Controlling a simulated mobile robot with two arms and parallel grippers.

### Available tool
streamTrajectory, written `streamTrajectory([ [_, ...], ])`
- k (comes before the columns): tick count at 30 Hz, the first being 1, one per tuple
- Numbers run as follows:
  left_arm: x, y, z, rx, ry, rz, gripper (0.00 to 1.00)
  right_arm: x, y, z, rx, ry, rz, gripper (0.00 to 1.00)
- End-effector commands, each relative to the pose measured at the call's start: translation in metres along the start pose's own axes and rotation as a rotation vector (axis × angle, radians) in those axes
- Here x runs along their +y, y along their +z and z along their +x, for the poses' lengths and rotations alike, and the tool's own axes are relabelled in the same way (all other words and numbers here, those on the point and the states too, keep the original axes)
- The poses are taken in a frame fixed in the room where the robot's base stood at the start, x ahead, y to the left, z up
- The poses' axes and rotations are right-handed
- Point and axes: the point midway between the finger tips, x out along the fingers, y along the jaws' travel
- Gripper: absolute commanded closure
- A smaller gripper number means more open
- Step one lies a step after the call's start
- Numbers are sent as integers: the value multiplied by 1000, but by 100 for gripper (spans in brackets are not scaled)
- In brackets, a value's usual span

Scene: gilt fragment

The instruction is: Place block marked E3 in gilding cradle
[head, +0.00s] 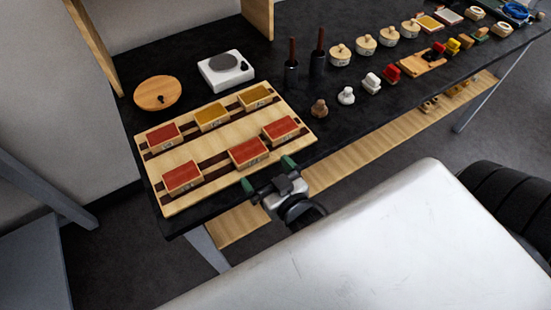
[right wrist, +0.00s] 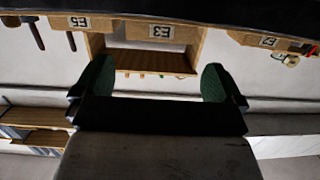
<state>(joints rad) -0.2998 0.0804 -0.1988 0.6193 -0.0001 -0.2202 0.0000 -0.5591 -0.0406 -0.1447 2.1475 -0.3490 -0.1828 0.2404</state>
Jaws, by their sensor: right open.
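The block marked E3 (right wrist: 162,31) shows its label between the fingers in the right wrist view, which looks upside down. It seems to be the middle front block (head: 248,151) with a red top in the head view, standing on a wooden board (head: 205,146) with dark strips. My right gripper (head: 268,175) is open and empty at the board's front edge, facing this block and apart from it. Its green fingertips also show in the right wrist view (right wrist: 158,82). I cannot tell which thing is the gilding cradle. My left gripper is not in view.
Other red-topped (head: 182,176) and yellow-topped (head: 211,116) blocks share the board. A round wooden disc (head: 157,93), a white device (head: 226,70) and two dark brown-handled tools (head: 318,52) stand behind. Pale knobs (head: 346,96), lidded pots and coloured pieces crowd the table's right part.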

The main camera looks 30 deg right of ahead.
Motion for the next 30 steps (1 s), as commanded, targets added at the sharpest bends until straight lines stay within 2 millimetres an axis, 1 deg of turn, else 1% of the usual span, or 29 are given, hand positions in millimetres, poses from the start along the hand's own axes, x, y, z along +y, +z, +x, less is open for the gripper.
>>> streamTrajectory([
  [1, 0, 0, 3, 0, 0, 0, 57, 0, 1, -10, -2, 0, 1, 0],
  [3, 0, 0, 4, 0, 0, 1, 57, 0, 2, -20, -2, 0, 2, 0],
  [8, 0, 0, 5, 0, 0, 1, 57, 0, 0, -34, 0, 0, 2, 0],
  [17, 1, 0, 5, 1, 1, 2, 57, 0, 0, -37, 0, 0, 1, 0],
  [19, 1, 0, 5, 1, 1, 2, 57, -2, 9, -35, -18, -5, 0, 0],
  [20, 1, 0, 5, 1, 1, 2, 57, -3, 17, -34, -33, -9, -1, 0],
  [23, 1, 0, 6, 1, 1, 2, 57, -9, 64, -27, -129, -31, -8, 0],
  [24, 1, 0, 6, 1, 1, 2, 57, -12, 91, -25, -183, -43, -11, 0],
  [26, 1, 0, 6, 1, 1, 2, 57, -17, 138, -25, -278, -62, -20, 0],
  [27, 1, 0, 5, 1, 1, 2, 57, -19, 171, -27, -349, -75, -25, 0],
  [29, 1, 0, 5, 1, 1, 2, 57, -20, 223, -34, -459, -93, -37, 0],
  [30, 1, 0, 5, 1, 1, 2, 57, -20, 256, -42, -533, -103, -45, 0],
])
